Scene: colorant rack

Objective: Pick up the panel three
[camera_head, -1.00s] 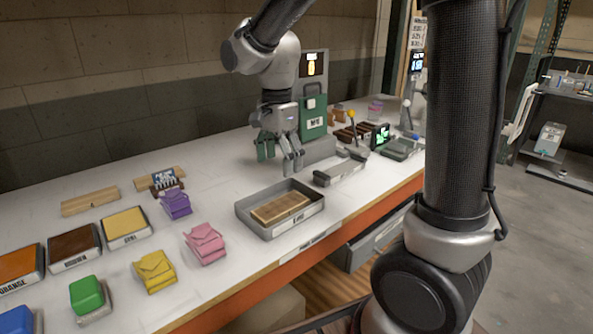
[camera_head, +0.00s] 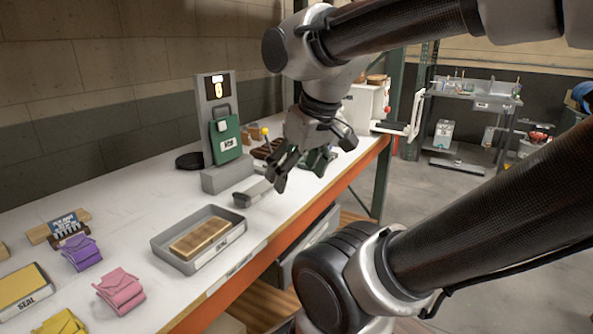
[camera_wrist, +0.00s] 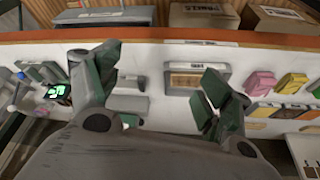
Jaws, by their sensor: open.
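A tan, ribbed panel (camera_head: 201,238) lies flat in a shallow grey tray (camera_head: 176,262) near the table's front edge. I cannot read a number on it, so I cannot tell whether it is panel three. The tray with the tan panel (camera_wrist: 186,81) also shows in the wrist view, left of the right-hand finger. My gripper (camera_head: 303,165) is open and empty above the table's front edge, right of the tray. In the wrist view its two dark green fingers stand wide apart (camera_wrist: 158,78). They hide part of the table.
A grey stand with a display (camera_head: 215,88) holds a green case (camera_head: 226,138). Purple (camera_head: 81,253) and pink (camera_head: 119,290) pouches lie at the left. A cardboard box (camera_wrist: 204,17) sits beyond the table edge.

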